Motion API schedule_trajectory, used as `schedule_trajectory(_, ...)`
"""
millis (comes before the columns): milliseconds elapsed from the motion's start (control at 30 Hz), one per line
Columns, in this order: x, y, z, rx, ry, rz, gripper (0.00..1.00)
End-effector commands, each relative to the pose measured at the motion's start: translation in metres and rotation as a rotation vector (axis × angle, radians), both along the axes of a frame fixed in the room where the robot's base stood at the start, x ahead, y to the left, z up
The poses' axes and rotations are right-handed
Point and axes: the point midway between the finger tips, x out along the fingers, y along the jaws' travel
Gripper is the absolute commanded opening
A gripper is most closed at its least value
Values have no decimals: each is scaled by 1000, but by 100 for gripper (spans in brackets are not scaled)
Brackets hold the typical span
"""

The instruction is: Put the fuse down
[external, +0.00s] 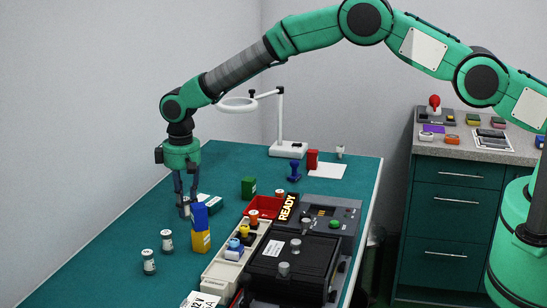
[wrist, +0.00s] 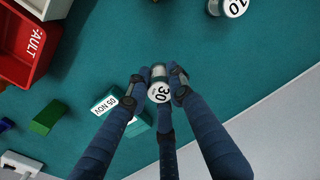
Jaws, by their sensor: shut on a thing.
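My gripper (external: 186,205) points straight down over the left part of the teal table. In the wrist view my gripper (wrist: 161,84) is shut on a small silver fuse (wrist: 159,91) with a white top marked 30. The fuse stands upright between the fingertips, close to the table top. I cannot tell whether its foot touches the table.
A teal-and-white date block (wrist: 121,110) lies close beside the fingers. A blue block (external: 200,215) stands on a yellow block (external: 201,241) nearby. Other fuses (external: 167,241) (external: 149,262) stand in front. A red fault tray (wrist: 22,43) and green block (wrist: 48,117) lie farther off.

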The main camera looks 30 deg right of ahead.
Motion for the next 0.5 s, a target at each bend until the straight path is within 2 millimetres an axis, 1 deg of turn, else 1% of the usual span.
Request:
schedule_trajectory(300, -1, -1, -30, -1, 2, 0, 0)
schedule_trajectory(500, 0, 0, -36, 0, 0, 0, 0)
